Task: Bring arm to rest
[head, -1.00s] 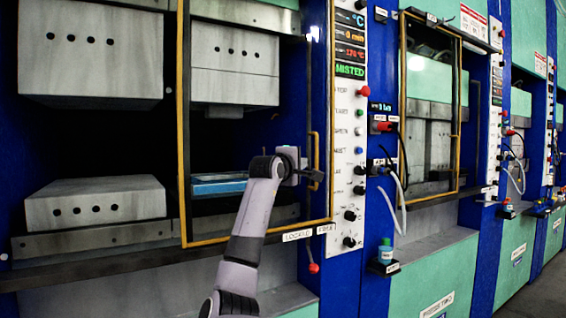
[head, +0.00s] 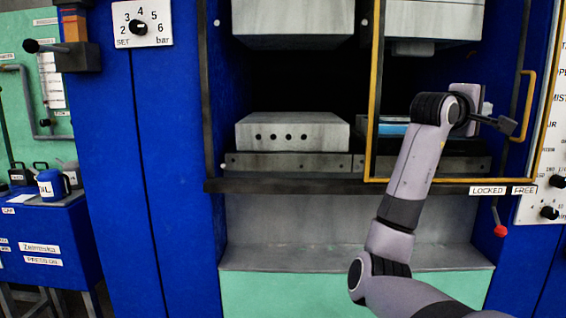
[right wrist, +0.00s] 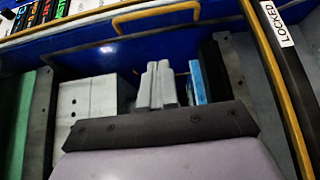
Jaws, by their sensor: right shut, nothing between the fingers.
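My right arm reaches up from the bottom right of the head view. My right gripper (head: 487,108) is at the right side of the yellow-framed press guard, close to its yellow handle (head: 524,105). In the right wrist view its two pale fingers (right wrist: 160,84) are together with nothing between them. The handle also shows at the top of that view (right wrist: 155,15), apart from the fingers. My left gripper is in neither view.
The yellow guard frame (head: 372,95) stands before the press opening. A grey block with holes (head: 292,132) and a blue slab (head: 393,128) lie inside. A dark rail (head: 290,187) runs below.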

